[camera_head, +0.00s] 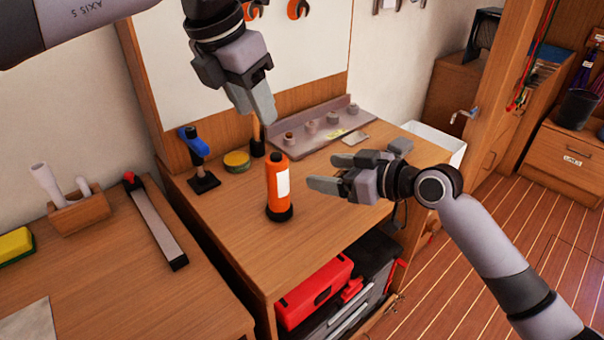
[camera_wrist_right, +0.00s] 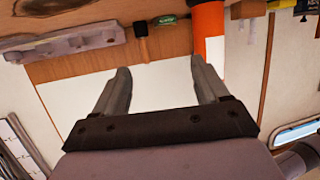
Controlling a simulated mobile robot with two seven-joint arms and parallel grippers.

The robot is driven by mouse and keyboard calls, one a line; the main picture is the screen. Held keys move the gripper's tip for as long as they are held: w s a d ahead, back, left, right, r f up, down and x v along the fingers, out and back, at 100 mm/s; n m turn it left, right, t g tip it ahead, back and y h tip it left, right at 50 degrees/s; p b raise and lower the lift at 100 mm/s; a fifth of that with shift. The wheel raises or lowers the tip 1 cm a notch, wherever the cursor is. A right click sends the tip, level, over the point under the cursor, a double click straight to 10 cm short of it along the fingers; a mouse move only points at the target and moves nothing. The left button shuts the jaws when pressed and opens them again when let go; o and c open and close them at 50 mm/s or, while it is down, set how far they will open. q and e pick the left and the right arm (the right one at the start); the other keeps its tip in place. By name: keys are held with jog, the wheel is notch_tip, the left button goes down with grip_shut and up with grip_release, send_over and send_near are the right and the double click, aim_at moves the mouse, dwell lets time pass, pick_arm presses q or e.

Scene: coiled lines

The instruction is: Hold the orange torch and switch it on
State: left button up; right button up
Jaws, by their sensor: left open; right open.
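The orange torch (camera_head: 278,187) stands upright on the wooden workbench (camera_head: 232,226), with a black cap, a white label and a black base. My left gripper (camera_head: 262,108) hangs above and a little left of the torch, fingers pointing down, apart from it. My right gripper (camera_head: 318,187) is to the right of the torch, fingers pointing left towards it, and does not visibly touch it. In the right wrist view, part of the orange torch (camera_wrist_right: 207,30) shows at the top near the right-hand finger, and the open jaws (camera_wrist_right: 160,80) are empty. The torch's switch cannot be made out.
A blue-handled tool on a stand (camera_head: 199,160), a yellow-green tin (camera_head: 236,162) and a metal rack (camera_head: 318,128) stand behind the torch. A red toolbox (camera_head: 315,292) sits on a shelf below. The bench front left of the torch is clear.

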aim_at(269, 178)
jog(key=a+n+g, duration=0.1)
jog(key=a, duration=0.1)
jog(key=s+a+r+n+g+y, duration=0.1)
jog(key=a, duration=0.1)
jog(key=s+a+n+g, duration=0.1)
jog(key=a, duration=0.1)
jog(key=shift+s+a+r+g, duration=0.15)
jog(key=shift+r+g, duration=0.1)
jog(key=shift+g, duration=0.15)
jog(key=shift+x, duration=3.4)
jog(key=shift+r+y, duration=0.1)
jog(key=shift+y, duration=0.2)
jog(key=shift+c, duration=0.3)
jog(key=c, duration=1.1)
pick_arm(q)
jog(key=shift+c, duration=0.9)
pick_arm(e)
jog(key=shift+c, duration=0.4)
pick_arm(q)
grip_shut()
